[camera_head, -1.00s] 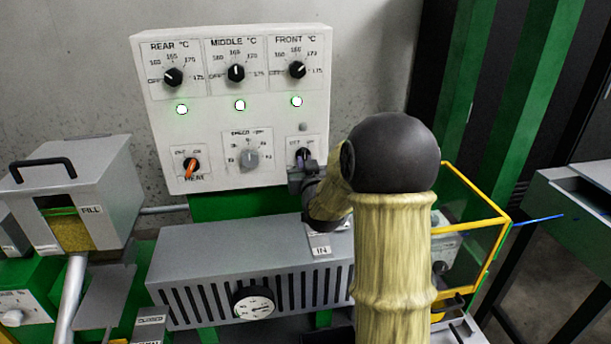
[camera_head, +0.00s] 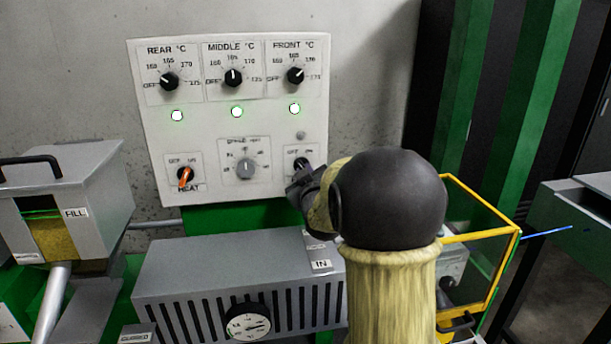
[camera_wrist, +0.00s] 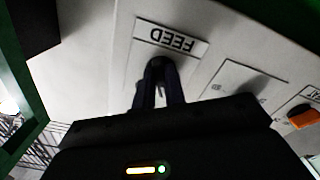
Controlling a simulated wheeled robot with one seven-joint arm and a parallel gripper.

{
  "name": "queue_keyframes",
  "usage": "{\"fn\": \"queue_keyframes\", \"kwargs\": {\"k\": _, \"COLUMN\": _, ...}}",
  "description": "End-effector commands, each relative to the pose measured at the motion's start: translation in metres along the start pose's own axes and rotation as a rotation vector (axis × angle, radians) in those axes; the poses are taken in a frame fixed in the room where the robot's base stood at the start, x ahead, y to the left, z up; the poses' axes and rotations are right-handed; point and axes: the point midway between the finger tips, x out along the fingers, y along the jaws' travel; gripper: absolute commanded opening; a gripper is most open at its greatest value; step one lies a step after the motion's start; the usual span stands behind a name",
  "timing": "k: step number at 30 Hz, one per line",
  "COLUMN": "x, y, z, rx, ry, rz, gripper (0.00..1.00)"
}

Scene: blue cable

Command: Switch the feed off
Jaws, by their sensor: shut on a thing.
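The white control panel (camera_head: 270,130) stands upright in the head view. The feed switch (camera_head: 301,163) is at its lower right, below a small grey button, and its dark knob is mostly hidden by my gripper (camera_head: 298,180). In the wrist view the FEED label (camera_wrist: 172,37) appears upside down and tilted. My gripper's two dark fingers (camera_wrist: 160,82) reach the panel just below that label in the picture and are shut on the feed knob. Which mark the knob points to is hidden.
The orange heat knob (camera_head: 185,176) and the grey speed knob (camera_head: 245,168) sit left of the feed switch. Three lit green lamps and three temperature knobs are above. A grey slotted housing (camera_head: 240,285) lies below, and a yellow-framed guard (camera_head: 485,240) stands to the right.

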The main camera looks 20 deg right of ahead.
Motion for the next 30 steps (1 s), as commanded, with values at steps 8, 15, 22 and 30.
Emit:
{"fn": "queue_keyframes", "kwargs": {"k": 8, "x": 0.0, "y": -0.001, "z": 0.001, "rx": -0.001, "ry": -0.003, "rz": -0.002, "gripper": 0.24}}
{"fn": "queue_keyframes", "kwargs": {"k": 15, "x": 0.0, "y": -0.001, "z": 0.001, "rx": 0.0, "ry": -0.001, "rz": -0.001, "gripper": 0.34}}
{"fn": "queue_keyframes", "kwargs": {"k": 22, "x": 0.0, "y": 0.003, "z": -0.006, "rx": 0.0, "ry": 0.0, "rz": 0.0, "gripper": 0.34}}
{"fn": "queue_keyframes", "kwargs": {"k": 30, "x": 0.0, "y": 0.027, "z": -0.044, "rx": 0.0, "ry": 0.005, "rz": 0.003, "gripper": 0.34}}
